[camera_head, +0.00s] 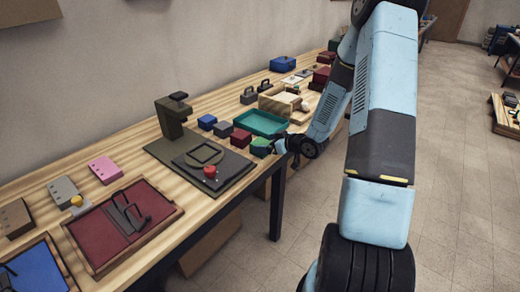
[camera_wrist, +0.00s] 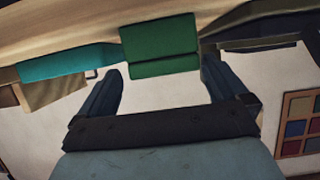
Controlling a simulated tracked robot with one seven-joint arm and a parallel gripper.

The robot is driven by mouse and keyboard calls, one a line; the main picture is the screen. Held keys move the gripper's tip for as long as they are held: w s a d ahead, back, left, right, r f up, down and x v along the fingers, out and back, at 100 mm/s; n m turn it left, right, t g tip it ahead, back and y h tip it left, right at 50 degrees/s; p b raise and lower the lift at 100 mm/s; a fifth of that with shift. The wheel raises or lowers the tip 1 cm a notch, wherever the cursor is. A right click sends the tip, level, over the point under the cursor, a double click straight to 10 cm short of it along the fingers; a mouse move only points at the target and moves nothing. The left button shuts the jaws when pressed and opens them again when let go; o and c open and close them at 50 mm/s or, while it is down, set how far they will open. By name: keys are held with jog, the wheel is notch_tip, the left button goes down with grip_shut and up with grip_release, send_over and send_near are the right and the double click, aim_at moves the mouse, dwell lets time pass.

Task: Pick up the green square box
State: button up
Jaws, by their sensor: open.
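The green square box (camera_head: 261,147) sits near the front edge of the wooden table, at the end of a row of small boxes. In the wrist view the green box (camera_wrist: 160,45) shows at the top centre, with a seam across its side. My gripper (camera_head: 276,146) is beside it at the table edge in the head view. In the wrist view my gripper (camera_wrist: 160,75) is open, one finger on each side of the box's width and the box at or just beyond the tips. I cannot tell whether the fingers touch it.
A teal tray (camera_head: 262,123) lies behind the green box. Red (camera_head: 241,137), grey (camera_head: 223,129) and blue (camera_head: 207,122) boxes stand to its left. A dark press stand (camera_head: 172,117) and a board with a red knob (camera_head: 210,171) are nearer.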

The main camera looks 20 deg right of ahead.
aim_at(262, 143)
jog(key=x, duration=0.5)
jog(key=shift+s+a, duration=0.2)
jog(key=shift+a, duration=0.05)
jog(key=shift+c, duration=0.2)
jog(key=c, duration=1)
jog(key=shift+r, duration=0.1)
jog(key=shift+c, duration=0.2)
